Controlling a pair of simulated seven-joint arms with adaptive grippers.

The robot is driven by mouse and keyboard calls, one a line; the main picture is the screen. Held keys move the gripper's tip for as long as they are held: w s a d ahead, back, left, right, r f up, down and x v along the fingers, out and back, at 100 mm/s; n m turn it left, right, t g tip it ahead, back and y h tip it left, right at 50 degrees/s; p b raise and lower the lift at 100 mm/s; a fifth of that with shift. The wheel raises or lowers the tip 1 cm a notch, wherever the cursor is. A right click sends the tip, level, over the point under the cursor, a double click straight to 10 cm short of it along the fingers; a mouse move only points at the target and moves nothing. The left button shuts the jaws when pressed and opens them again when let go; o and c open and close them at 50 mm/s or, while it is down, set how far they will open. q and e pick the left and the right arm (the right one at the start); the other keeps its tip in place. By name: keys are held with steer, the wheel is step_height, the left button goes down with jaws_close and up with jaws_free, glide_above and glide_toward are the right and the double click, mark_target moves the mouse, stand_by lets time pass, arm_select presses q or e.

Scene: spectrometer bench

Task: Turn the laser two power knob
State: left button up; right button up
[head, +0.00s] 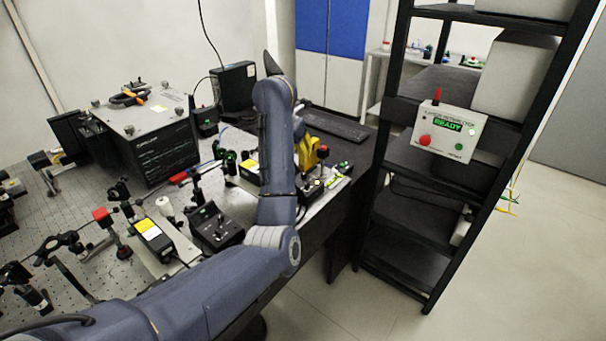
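A small black control box (215,228) with knobs on top stands at the bench's front edge, left of my arm. A second black box (316,190) with a knob stands right of my arm, partly hidden by it. I cannot read which one is laser two. My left arm rises across the middle of the view, and a dark part at its far end seems to be my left gripper (271,64). It is apart from both boxes in the picture, and its fingers cannot be made out. My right gripper is not in view.
A yellow-labelled laser module (154,238) lies beside the left box. Optics posts crowd the perforated bench (35,190). A large black unit (160,150) stands behind. The floor between is clear.

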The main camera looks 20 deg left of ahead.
mark_target(303, 174)
arm_select(q)
steer(key=shift+s+x, duration=0.2)
steer(key=shift+x, duration=4.9)
steer(key=shift+o, duration=0.3)
jaws_close()
